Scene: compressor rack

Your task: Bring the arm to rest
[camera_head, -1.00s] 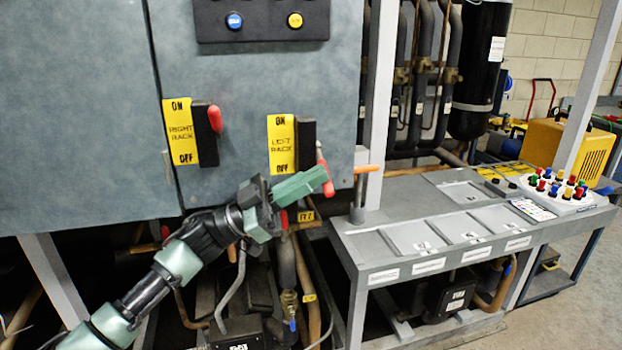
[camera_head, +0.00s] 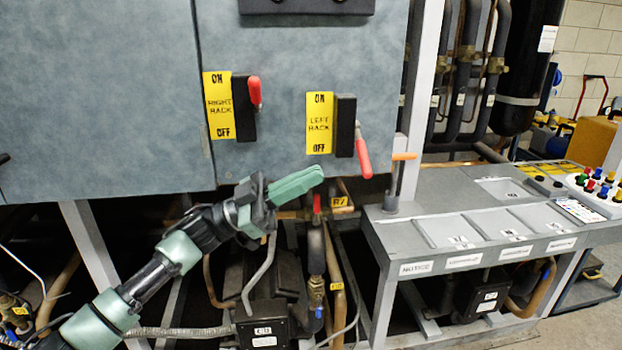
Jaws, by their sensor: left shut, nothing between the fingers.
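My left arm comes in from the lower left, and its green-grey left gripper (camera_head: 297,184) is shut and empty. It hangs just below the lower edge of the grey cabinet, left of and below the left rack lever. The left rack switch (camera_head: 346,126) has its red handle (camera_head: 363,155) pointing down, toward OFF. The right rack switch (camera_head: 243,109) has its red handle (camera_head: 255,91) pointing up, toward ON. The gripper appears apart from both levers. My right gripper is not in view.
The grey cabinet (camera_head: 100,90) fills the upper left. Pipes and a black compressor box (camera_head: 263,333) lie below the gripper. A grey bench (camera_head: 425,268) with trays and an orange-handled tool (camera_head: 399,172) stands to the right. A white upright post (camera_head: 424,80) stands beside the cabinet.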

